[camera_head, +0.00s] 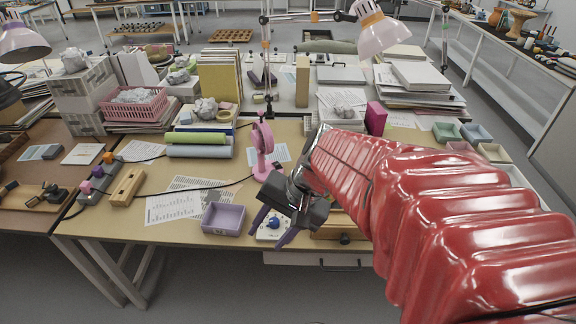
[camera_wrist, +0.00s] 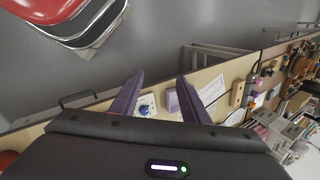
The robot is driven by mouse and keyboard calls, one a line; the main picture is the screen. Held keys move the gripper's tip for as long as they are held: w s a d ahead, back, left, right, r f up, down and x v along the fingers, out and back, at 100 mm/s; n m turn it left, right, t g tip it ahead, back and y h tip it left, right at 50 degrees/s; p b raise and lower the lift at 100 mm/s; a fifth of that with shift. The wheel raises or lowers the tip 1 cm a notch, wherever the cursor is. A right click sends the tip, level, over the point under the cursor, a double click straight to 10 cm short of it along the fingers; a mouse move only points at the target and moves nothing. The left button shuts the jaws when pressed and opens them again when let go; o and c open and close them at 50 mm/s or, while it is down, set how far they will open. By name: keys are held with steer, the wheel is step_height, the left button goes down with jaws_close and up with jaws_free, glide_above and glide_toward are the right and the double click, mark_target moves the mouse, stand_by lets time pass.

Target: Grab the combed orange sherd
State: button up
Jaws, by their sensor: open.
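I cannot make out a combed orange sherd in either view. My gripper (camera_head: 270,230) is over the front edge of the wooden desk, with its two purple fingers spread apart and nothing between them. The wrist view also shows the open fingers (camera_wrist: 160,76), with grey floor and the desk edge beyond them. A white plate with a blue knob (camera_head: 273,223) lies on the desk behind the fingers. My red arm hides much of the desk's right part.
A purple tray (camera_head: 223,219) sits left of my gripper, near printed sheets (camera_head: 172,206). A pink fan (camera_head: 262,150) stands behind it. A wooden block (camera_head: 127,188) lies farther left. Books, a lamp (camera_head: 380,28) and small trays (camera_head: 476,133) crowd the back.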

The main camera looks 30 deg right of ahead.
steer(key=d+f+m+t, duration=0.3)
steer(key=d+m, duration=0.5)
steer(key=d, duration=0.2)
steer(key=d+f+m+t+h, duration=0.1)
steer(key=d+f+m+t, duration=0.2)
steer(key=d+m, duration=0.4)
steer(key=d+f+m+t, duration=0.4)
steer(key=d+m, duration=0.4)
steer(key=d, duration=0.5)
steer(key=shift+d+f+m, duration=0.2)
steer(key=shift+f+m, duration=0.1)
steer(key=shift+f, duration=0.25)
steer(key=x, duration=0.8)
steer(key=shift+w+f, duration=0.1)
steer(key=shift+w, duration=0.25)
steer(key=shift+a, duration=0.1)
